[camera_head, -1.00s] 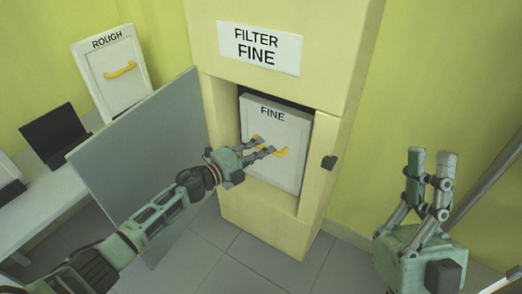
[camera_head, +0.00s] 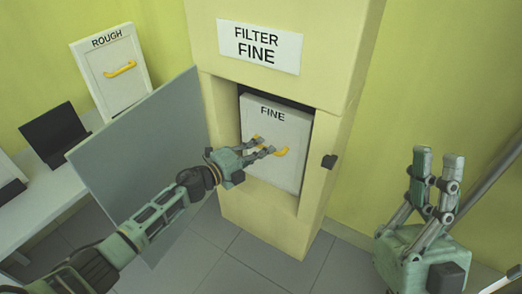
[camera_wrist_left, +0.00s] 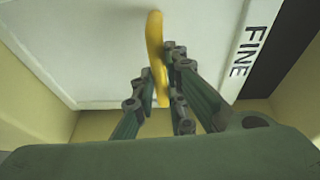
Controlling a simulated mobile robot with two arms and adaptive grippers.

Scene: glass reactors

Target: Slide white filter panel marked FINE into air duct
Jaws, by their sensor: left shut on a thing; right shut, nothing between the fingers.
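The white filter panel marked FINE (camera_head: 287,122) stands inside the opening of the cream air duct (camera_head: 230,205), under a sign reading FILTER FINE (camera_head: 259,47). A dark gap shows above the panel's top edge. My left gripper (camera_head: 265,148) is shut on the panel's yellow handle (camera_head: 281,152). In the left wrist view the fingers (camera_wrist_left: 160,85) close around the yellow handle (camera_wrist_left: 154,45) on the white panel (camera_wrist_left: 90,40). How deep the panel sits is hard to tell. My right gripper (camera_head: 437,165) is shut and empty, raised to the right of the duct.
A grey door (camera_head: 145,150) hangs open on the duct's left side, behind my left arm. A white panel marked ROUGH (camera_head: 111,80) stands on the left bench (camera_head: 45,210) near a dark laptop (camera_head: 54,134).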

